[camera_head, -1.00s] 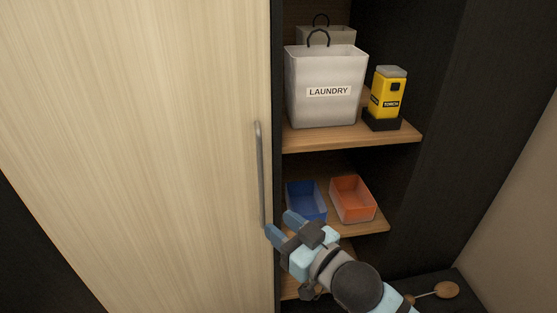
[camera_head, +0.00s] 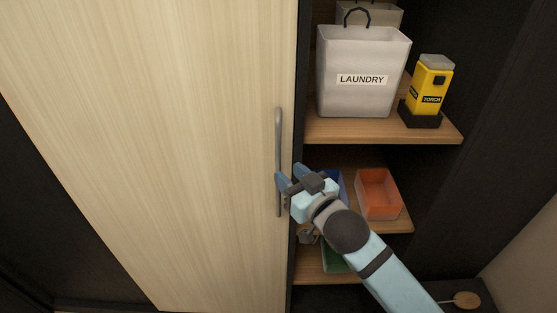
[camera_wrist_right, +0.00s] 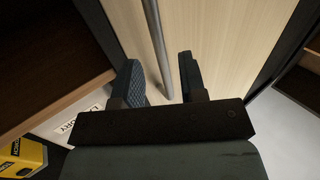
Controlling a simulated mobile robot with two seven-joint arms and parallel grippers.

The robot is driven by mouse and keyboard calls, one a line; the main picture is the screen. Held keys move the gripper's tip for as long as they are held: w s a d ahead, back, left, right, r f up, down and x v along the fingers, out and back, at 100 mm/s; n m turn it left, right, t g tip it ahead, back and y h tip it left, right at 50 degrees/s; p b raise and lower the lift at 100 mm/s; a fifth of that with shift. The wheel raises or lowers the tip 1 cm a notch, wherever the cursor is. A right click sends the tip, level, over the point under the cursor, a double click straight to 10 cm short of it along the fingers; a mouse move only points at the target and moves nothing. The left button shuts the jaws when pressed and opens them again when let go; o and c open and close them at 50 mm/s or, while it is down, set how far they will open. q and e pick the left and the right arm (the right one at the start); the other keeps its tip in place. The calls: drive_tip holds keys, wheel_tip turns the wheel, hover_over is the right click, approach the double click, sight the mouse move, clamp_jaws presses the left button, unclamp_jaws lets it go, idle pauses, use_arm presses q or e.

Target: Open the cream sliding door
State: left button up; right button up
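The cream sliding door (camera_head: 150,130) is a tall pale wood-grain panel filling the left of the head view. Its grey vertical bar handle (camera_head: 278,140) is near the door's right edge. My right gripper (camera_head: 287,176) is at the lower half of the handle. In the right wrist view the handle (camera_wrist_right: 156,45) runs down into the gap between the two open fingers of my right gripper (camera_wrist_right: 162,75). Space shows on both sides of the bar, so the fingers are not closed on it. My left gripper is not in view.
Right of the door is an open dark cabinet with wooden shelves (camera_head: 385,132). They hold a laundry bag (camera_head: 350,95), a yellow torch (camera_head: 430,85), an orange bin (camera_head: 378,197) and a partly hidden blue bin. A round wooden object (camera_head: 467,299) lies at lower right.

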sight(280, 166)
drive_tip(key=x, duration=0.5)
clamp_jaws()
